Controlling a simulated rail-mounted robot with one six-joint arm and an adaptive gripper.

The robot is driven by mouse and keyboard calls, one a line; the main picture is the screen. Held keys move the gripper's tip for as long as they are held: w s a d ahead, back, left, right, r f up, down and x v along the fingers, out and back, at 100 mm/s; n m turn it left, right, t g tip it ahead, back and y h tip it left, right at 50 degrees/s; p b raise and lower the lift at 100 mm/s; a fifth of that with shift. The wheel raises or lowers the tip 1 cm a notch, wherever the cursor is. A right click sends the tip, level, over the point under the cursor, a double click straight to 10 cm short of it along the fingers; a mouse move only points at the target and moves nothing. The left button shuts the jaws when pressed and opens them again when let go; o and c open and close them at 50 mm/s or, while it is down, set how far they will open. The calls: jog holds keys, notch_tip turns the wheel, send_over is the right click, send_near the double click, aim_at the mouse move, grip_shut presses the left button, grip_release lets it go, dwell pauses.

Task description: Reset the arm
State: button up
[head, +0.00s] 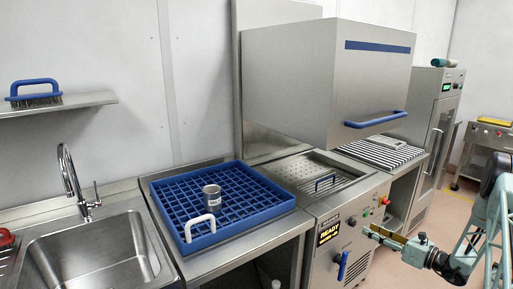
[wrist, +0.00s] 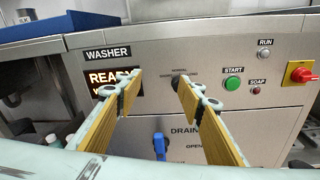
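My gripper (head: 396,239) is at the right of the head view, in front of the washer's control panel (head: 338,226). In the wrist view my gripper (wrist: 157,80) shows two yellow-padded fingers standing well apart, with nothing between them. Past the fingertips is the washer panel, with a lit display (wrist: 113,82) reading "READY", a green start button (wrist: 232,83) and a red-and-yellow knob (wrist: 301,75). A blue drain handle (wrist: 160,146) shows between the fingers, lower down. I cannot tell whether a fingertip touches the panel.
A blue rack (head: 165,213) holding a metal cup (head: 211,194) stands on the counter left of the washer. The washer hood (head: 325,80) is raised. A sink (head: 85,255) is at the left. A tall cabinet (head: 437,125) stands at the right, with open floor before it.

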jog(key=s+a+r+n+g+y, duration=0.1)
jog(key=s+a+r+n+g, duration=0.5)
jog(key=a+r, duration=0.7)
jog(key=s+a+r+n+g+y, duration=0.1)
jog(key=s+a+r+n+g, duration=0.2)
jog(key=s+a+r+n, duration=0.75)
jog(key=s+a+r+n+g+h, duration=0.3)
jog(key=s+a+r+g+h, duration=0.1)
jog(key=s+a+r, duration=1.05)
jog(key=s+d+r+n+t+h, duration=0.1)
jog(key=s+n, duration=0.3)
jog(key=s, duration=0.7)
jog(key=s+d+r+n+t+h, duration=0.1)
jog(key=s+d+n+h, duration=0.2)
jog(key=s, duration=0.8)
jog(key=s+d+r+n+t+h, duration=0.1)
jog(key=s+n+h, duration=0.3)
jog(key=s, duration=0.7)
jog(key=shift+d+r+n, duration=0.2)
jog(key=shift+d+n, duration=0.15)
jog(key=shift+d, duration=0.55)
